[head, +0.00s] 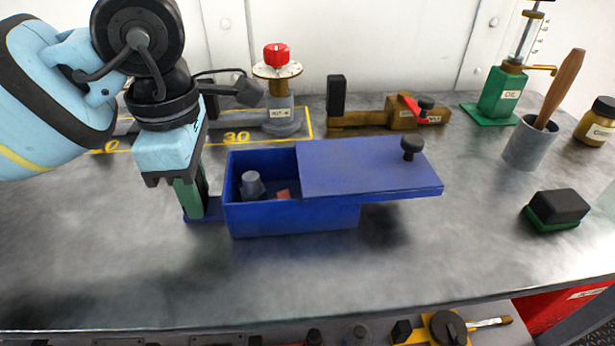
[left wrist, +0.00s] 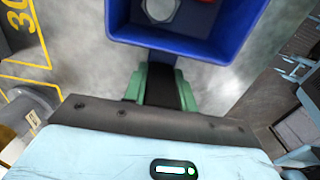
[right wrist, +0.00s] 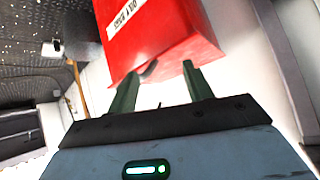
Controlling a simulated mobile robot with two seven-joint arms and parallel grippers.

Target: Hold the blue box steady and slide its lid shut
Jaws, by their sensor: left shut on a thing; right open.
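The blue box (head: 290,218) stands on the metal worktop. Its blue lid (head: 350,168) is slid to the right, overhanging the box's right end, and the left part is open. A black knob (head: 411,148) sits near the lid's right end. A grey piece (head: 252,186) and a reddish piece (head: 283,194) lie inside. My left gripper (head: 194,215) is shut on the low blue tab at the box's left end; the left wrist view shows its fingers (left wrist: 161,90) beside the box wall (left wrist: 180,42). My right gripper (right wrist: 160,88) is open and empty, seen only in its wrist view.
Behind the box are a red-knobbed post (head: 277,85) and a brown clamp-like fixture (head: 390,115). A black-and-green block (head: 557,208), grey cup (head: 530,145) and green oil can (head: 502,95) stand right. A red labelled container (right wrist: 160,35) is close to my right gripper. The front worktop is clear.

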